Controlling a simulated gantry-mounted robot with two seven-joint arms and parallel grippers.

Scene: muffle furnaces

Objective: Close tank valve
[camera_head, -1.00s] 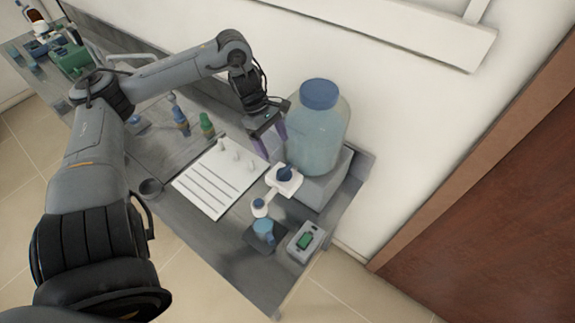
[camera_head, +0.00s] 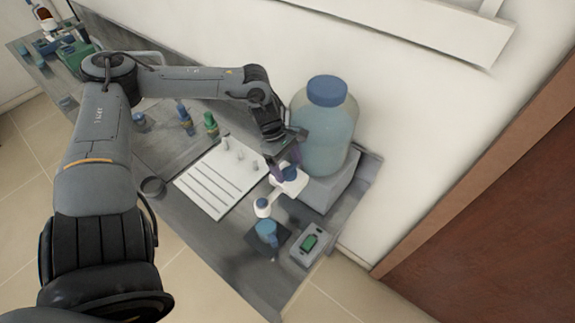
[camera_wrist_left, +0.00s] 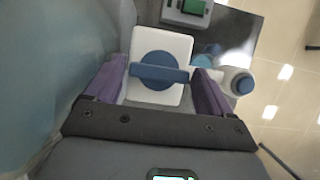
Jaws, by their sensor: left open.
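The tank (camera_head: 325,128) is a large clear bottle of bluish liquid with a blue cap, standing on a grey block. At its front is the valve, a white body with a round blue handle (camera_head: 290,174). In the left wrist view the blue handle (camera_wrist_left: 159,73) has a raised bar running across the picture. My left gripper (camera_head: 285,166) is at the valve. In the left wrist view the open purple fingers (camera_wrist_left: 160,90) stand on either side of the handle, near the bar's ends. I cannot tell whether they touch it. My right gripper is not in view.
A white spout (camera_head: 263,207) extends from the valve above a blue cup (camera_head: 267,230) on a dark plate. A grey device with a green screen (camera_head: 309,243) sits beside it. A white rack board (camera_head: 215,182) and small bottles (camera_head: 211,124) lie left of the valve.

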